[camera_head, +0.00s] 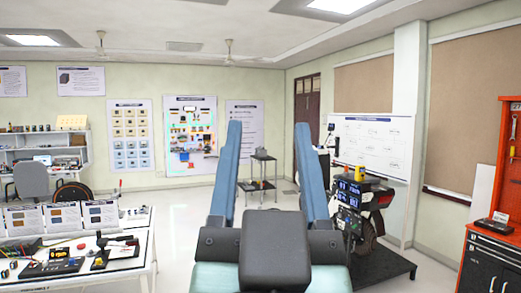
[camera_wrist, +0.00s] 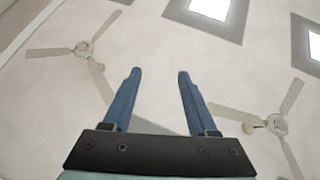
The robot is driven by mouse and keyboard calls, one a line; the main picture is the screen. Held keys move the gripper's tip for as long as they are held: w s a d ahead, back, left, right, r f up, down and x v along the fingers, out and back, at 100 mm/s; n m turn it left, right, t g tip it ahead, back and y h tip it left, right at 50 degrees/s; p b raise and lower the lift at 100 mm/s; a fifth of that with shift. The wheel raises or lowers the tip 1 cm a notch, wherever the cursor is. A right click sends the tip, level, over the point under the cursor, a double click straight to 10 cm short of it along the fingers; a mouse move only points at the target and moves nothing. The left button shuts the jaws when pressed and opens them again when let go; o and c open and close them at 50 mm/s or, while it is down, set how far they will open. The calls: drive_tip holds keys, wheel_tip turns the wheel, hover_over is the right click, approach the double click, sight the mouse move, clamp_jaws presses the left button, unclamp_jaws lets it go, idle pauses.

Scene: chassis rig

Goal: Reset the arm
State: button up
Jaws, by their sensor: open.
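My gripper (camera_head: 268,128) rises in the middle of the head view, in front of the camera. Its two blue fingers stand apart with nothing between them, so it is open and empty. In the wrist view my gripper (camera_wrist: 159,74) also shows both blue fingers apart. Behind them is only the ceiling (camera_wrist: 140,30), so the gripper points upward. It touches nothing in either view.
A table (camera_head: 105,278) with electronic parts and cards stands at the left. A motorcycle rig (camera_head: 362,205) stands on a dark platform (camera_head: 385,265) at the right. A red and black tool cabinet (camera_head: 487,260) is far right. Bare floor (camera_head: 185,225) shows between table and gripper.

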drive_tip(key=shift+n+t+y, duration=0.4)
drive_tip(key=shift+t, duration=0.5)
drive_tip(key=s+r, duration=0.3)
drive_tip(key=shift+s+a+r, duration=0.2)
drive_tip(key=shift+a+r, duration=0.1)
drive_tip(key=shift+r, duration=0.1)
wheel_tip(320, 180, down, 5)
drive_tip(key=b, duration=0.4)
drive_tip(key=shift+w+b, duration=0.1)
drive_tip(key=shift+b, duration=0.3)
